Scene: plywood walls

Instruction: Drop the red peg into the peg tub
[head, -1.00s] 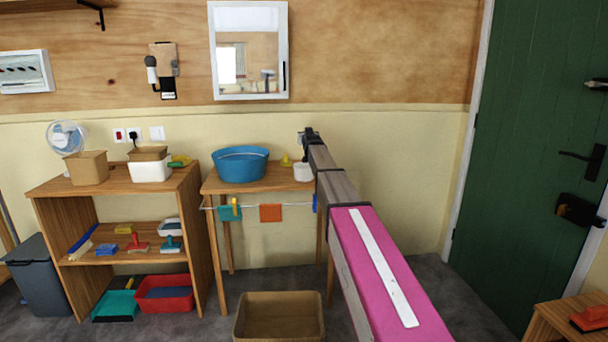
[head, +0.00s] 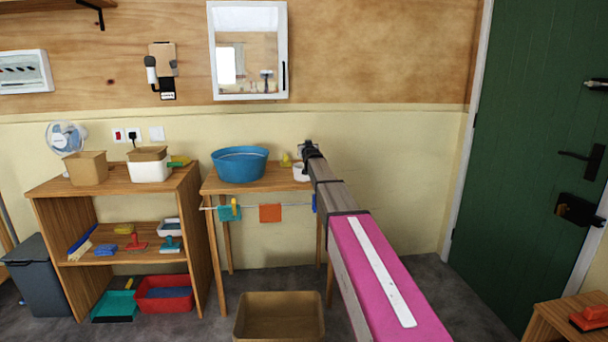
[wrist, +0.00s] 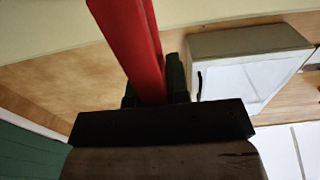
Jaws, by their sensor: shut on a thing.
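My gripper (head: 306,147) is at the far end of my outstretched arm, above the right end of the small table. In the wrist view, the dark fingers of my gripper (wrist: 154,92) are shut on the red peg (wrist: 137,45). The peg sticks out past the fingers toward the top of that view. The peg cannot be made out in the head view. A small white tub (head: 300,173), which looks like the peg tub, stands on the table just below my gripper. My arm covers part of its right side, and its inside is hidden.
A blue basin (head: 239,164) and a small yellow thing (head: 286,160) stand left of the tub. Cloths hang from a rail at the table front, including a teal cloth (head: 229,213) and an orange cloth (head: 270,213). A mirror cabinet (head: 249,50) hangs above.

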